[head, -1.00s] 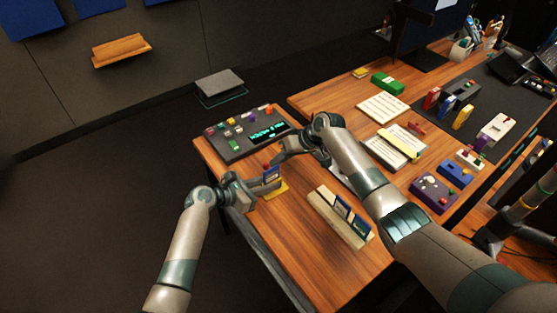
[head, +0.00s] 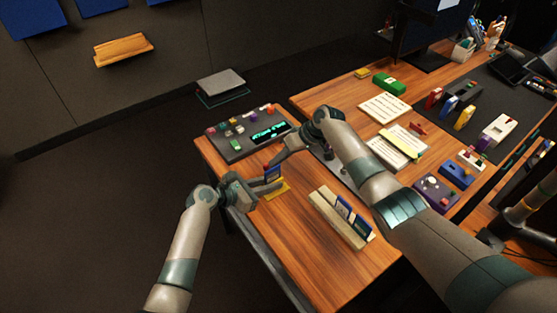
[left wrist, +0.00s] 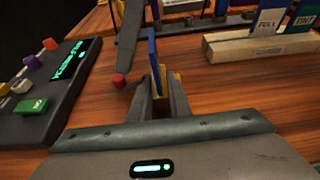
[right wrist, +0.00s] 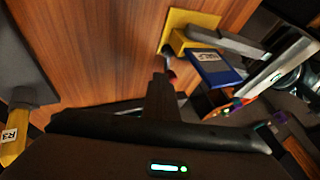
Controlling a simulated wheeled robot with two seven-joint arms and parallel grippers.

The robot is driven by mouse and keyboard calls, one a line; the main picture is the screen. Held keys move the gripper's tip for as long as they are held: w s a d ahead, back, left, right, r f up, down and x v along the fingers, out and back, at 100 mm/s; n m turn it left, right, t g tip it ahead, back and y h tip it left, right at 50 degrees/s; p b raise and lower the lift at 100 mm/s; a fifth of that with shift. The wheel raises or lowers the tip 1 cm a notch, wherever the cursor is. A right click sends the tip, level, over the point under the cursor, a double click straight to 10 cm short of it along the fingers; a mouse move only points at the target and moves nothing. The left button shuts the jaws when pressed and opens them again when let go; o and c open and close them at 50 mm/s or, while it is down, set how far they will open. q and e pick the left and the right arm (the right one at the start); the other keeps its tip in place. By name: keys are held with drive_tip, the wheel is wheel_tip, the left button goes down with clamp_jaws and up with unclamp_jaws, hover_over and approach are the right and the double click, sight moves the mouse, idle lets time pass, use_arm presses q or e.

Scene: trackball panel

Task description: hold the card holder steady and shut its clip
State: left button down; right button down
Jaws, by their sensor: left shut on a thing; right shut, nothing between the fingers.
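My left gripper (head: 265,186) is shut on the holder's yellow part from the left; the left wrist view shows the blue card edge-on (left wrist: 153,55) above the fingers. A red knob (left wrist: 119,80), seemingly the clip's, shows just left of the card. My right gripper (head: 281,157) is shut and empty, close behind the card; in the right wrist view its fingertips (right wrist: 160,80) are by the red knob (right wrist: 169,73). The clip's exact position is unclear.
A dark trackball panel (head: 236,145) with coloured knobs and a lit display lies behind. A wooden rack (head: 325,209) with several cards stands to the right. Papers (head: 385,108) and small devices lie farther right. Bare wood shows in front of the rack.

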sight(266, 166)
drive_tip(key=shift+a+n+g, duration=0.25)
drive_tip(key=shift+n+g, duration=0.05)
drive_tip(key=shift+n, duration=0.1)
drive_tip(key=shift+s+a, duration=0.1)
drive_tip(key=shift+a, duration=0.45)
drive_tip(key=shift+s+a, duration=0.6)
drive_tip(key=shift+a, duration=0.15)
drive_tip(key=shift+d, duration=0.15)
idle(0.8)
drive_tip(key=shift+s+d, duration=0.2)
drive_tip(key=shift+d, duration=0.5)
drive_tip(key=shift+w, duration=0.2)
